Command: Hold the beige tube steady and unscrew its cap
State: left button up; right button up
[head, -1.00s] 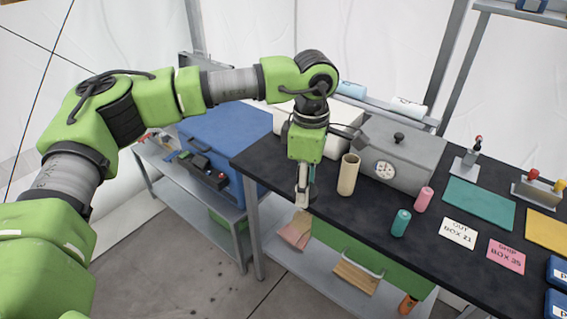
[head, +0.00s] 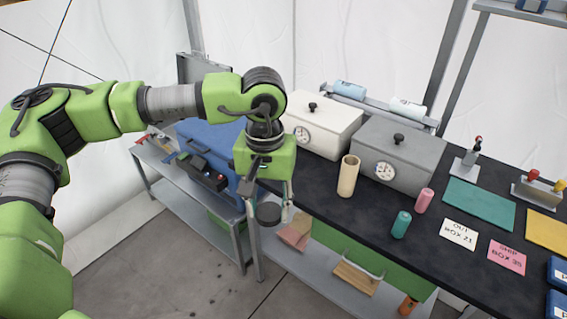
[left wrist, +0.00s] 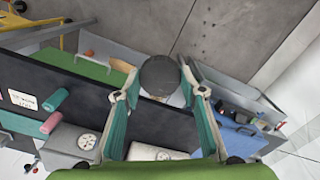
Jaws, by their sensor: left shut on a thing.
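The beige tube (head: 348,176) stands upright on the black bench, its open top showing with no cap on it. My left gripper (head: 270,206) is shut on a dark grey round cap (head: 268,214), to the left of the tube and apart from it, beyond the bench's left edge. In the left wrist view the cap (left wrist: 160,75) sits between the two fingertips. I cannot make out the beige tube in that view. My right gripper shows in neither view, and nothing is seen holding the tube.
A teal tube (head: 401,225) and a pink tube (head: 424,200) stand right of the beige one. A grey gauge box (head: 399,154) and a white one (head: 321,127) are behind. A blue case (head: 212,143) lies on the low left shelf. Labelled cards and mats lie at the right.

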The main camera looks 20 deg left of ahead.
aim_at(350, 164)
jog(key=i+j+z, duration=0.1)
jog(key=j, duration=0.2)
jog(key=i+j+z, duration=0.1)
jog(key=i+j, duration=0.15)
jog(key=i+j+z, duration=0.1)
jog(key=j, duration=0.25)
jog(key=i+j+z, duration=0.2)
jog(key=j, duration=0.45)
jog(key=i, duration=0.1)
